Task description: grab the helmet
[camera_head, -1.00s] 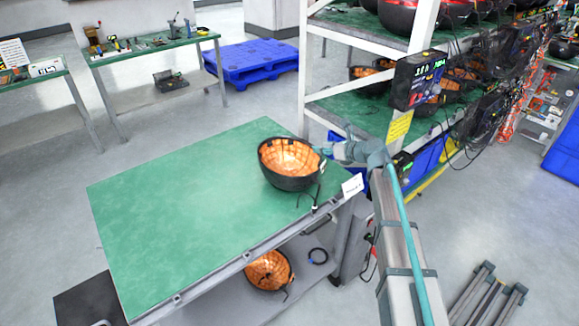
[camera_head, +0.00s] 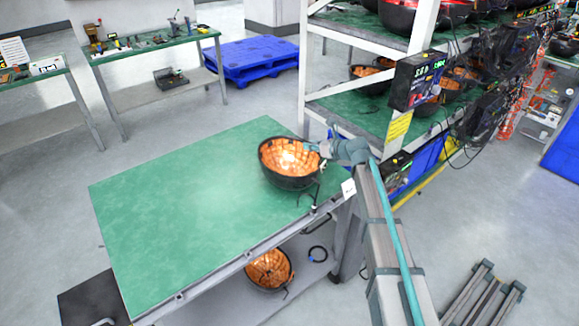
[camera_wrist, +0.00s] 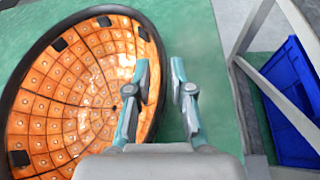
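The helmet (camera_head: 289,183) is a black bowl with its open side up and an orange tiled lining. It rests on the right part of the green-topped cart (camera_head: 180,205). My gripper (camera_head: 325,151) is at the helmet's right rim in the head view. In the wrist view, the helmet (camera_wrist: 75,95) fills the left side. My gripper (camera_wrist: 160,70) is open there, with the left finger over the orange lining and the right finger over the green top outside. The black rim runs between the fingers. I cannot tell whether either finger touches it.
A second orange-lined helmet (camera_head: 269,268) lies on the cart's lower shelf. A rack (camera_head: 304,70) with green shelves, helmets and cables stands close at the right. A white tag (camera_head: 348,188) is at the cart's right edge. The left of the cart top is clear.

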